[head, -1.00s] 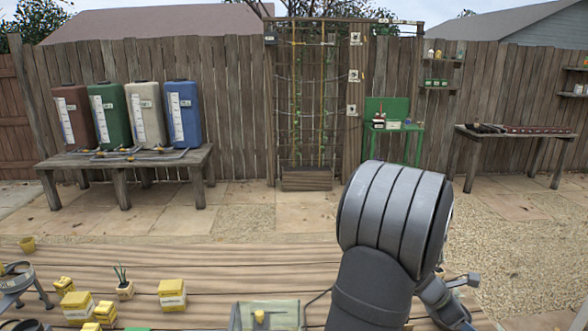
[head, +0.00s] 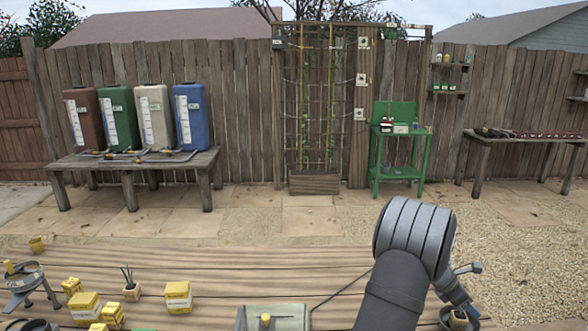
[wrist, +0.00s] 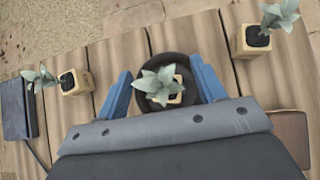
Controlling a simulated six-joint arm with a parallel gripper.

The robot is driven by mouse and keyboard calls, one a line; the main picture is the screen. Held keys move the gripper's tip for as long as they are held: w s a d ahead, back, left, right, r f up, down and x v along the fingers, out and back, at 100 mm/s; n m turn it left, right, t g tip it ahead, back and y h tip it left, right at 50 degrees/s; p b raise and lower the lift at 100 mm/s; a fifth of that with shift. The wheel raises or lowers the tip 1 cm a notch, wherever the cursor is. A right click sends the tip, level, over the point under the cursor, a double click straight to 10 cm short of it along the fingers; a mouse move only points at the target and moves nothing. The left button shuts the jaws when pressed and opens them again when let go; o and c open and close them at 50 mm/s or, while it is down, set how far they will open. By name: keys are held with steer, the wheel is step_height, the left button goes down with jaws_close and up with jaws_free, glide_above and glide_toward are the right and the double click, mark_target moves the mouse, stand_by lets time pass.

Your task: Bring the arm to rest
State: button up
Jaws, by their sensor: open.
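My arm (head: 412,240) rises at the lower right of the head view, bent over the wooden bench. In the wrist view my gripper (wrist: 160,67) is open, with one blue finger on each side of a potted succulent (wrist: 160,85). The succulent stands in a small pot over a round dark dish (wrist: 152,62). The fingers appear apart from the pot; their height above the bench is hard to tell. The head view does not clearly show the fingers.
Two more potted succulents stand left (wrist: 70,80) and right (wrist: 262,38) in the wrist view. A dark box (wrist: 18,108) lies at far left. On the bench (head: 150,258) are yellow boxes (head: 178,296), a metal stand (head: 28,284) and a pale green plate (head: 285,318).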

mark_target(461, 315)
steer(key=shift+f, duration=1.75)
